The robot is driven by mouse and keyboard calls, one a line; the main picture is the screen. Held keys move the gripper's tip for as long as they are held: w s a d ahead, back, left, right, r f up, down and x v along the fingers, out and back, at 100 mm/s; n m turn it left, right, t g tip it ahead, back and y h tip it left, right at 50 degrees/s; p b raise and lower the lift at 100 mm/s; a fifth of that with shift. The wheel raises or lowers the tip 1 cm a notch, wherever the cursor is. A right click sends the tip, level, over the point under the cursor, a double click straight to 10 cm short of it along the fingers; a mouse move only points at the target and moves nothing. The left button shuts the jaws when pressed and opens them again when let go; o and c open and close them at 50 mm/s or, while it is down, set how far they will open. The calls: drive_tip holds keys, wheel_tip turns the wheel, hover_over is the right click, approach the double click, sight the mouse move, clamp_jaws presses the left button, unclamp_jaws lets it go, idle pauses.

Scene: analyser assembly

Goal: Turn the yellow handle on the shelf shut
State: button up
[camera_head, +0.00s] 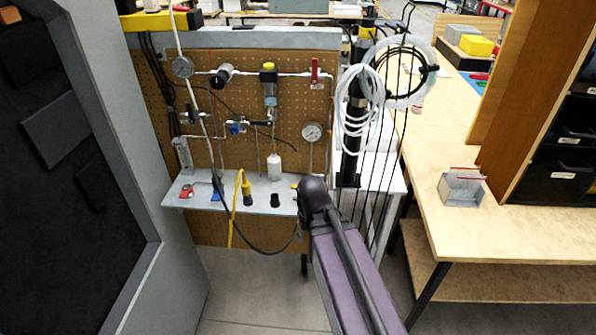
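A grey shelf (262,205) juts from a brown pegboard. A yellow part (247,188), standing upright on a black base, is on the middle of the shelf with a yellow tube beside it. A small yellow bit (294,187) shows at the right end of the shelf, against the dark end of my arm. I cannot tell for sure which of these is the handle, nor whether it is open or shut. My purple arm reaches up from the bottom to the shelf's right end. My gripper is not visible; the arm's rounded dark joint may hide it.
A black knob (275,201), a white bottle (274,167) and a red-and-white part (187,191) are on or over the shelf. Gauges and pipes fill the pegboard (293,110). White tubing coils (360,112) hang at right, near a wooden bench (440,150). A grey cabinet stands left.

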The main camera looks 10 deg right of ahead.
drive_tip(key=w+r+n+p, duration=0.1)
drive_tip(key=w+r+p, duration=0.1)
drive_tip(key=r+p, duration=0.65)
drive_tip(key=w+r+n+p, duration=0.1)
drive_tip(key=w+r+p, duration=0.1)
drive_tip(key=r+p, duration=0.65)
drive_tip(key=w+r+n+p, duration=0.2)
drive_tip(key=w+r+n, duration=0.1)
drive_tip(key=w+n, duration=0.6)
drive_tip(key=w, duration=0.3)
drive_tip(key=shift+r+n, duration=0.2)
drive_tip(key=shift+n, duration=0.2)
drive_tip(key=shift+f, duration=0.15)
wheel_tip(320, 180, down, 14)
drive_tip(key=b, duration=1.3)
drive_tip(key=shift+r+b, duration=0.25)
drive_tip(key=shift+b, duration=0.15)
